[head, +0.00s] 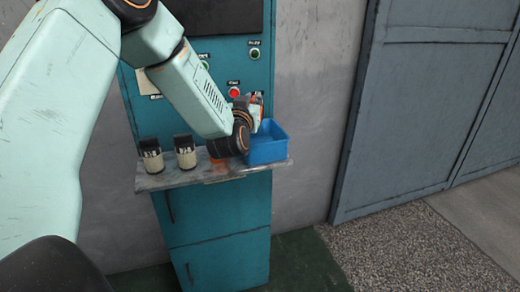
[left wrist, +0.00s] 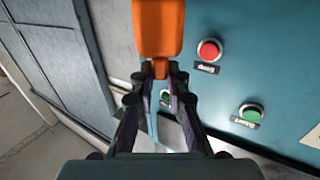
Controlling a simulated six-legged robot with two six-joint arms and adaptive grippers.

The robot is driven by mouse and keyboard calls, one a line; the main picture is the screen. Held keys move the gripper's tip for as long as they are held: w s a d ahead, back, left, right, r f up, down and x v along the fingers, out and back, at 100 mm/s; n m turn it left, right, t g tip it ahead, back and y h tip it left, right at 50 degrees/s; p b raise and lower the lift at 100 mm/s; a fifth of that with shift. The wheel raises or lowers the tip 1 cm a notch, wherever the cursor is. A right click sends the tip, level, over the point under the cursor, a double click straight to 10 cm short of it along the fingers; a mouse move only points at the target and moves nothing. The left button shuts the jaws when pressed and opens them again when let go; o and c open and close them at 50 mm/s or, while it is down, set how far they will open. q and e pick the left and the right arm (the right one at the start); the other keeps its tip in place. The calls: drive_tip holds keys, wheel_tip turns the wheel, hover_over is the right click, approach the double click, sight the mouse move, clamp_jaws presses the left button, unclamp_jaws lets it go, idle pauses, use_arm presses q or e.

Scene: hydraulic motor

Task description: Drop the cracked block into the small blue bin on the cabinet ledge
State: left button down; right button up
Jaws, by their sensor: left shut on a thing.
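My left gripper (head: 256,106) is beside the control cabinet's face, just above the back left of the small blue bin (head: 267,149). In the left wrist view its fingers (left wrist: 160,76) are closed on the narrow end of an orange piece (left wrist: 158,28), which I take to be the cracked block; no crack shows. In the head view the wrist and fingers mostly hide this piece. The bin stands on the right end of the cabinet ledge (head: 190,178), and my wrist covers part of its left side. My right gripper is not in view.
Two dark-topped pale containers stand on the ledge's left, one (head: 151,156) left of the other (head: 185,151). A small orange thing (head: 216,159) shows beneath my wrist. The teal cabinet (head: 215,235) carries a red button (head: 234,92). Grey doors (head: 425,100) and open floor lie right.

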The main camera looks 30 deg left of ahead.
use_arm(q)
drive_tip(key=c, duration=1.7)
unclamp_jaws()
drive_tip(key=shift+c, duration=0.2)
drive_tip(key=o, duration=0.3)
drive_tip(key=shift+d+r, duration=0.1)
drive_tip(key=shift+d, duration=0.15)
drive_tip(key=shift+o, duration=0.9)
drive_tip(key=shift+a, duration=0.2)
drive_tip(key=v, duration=1.2)
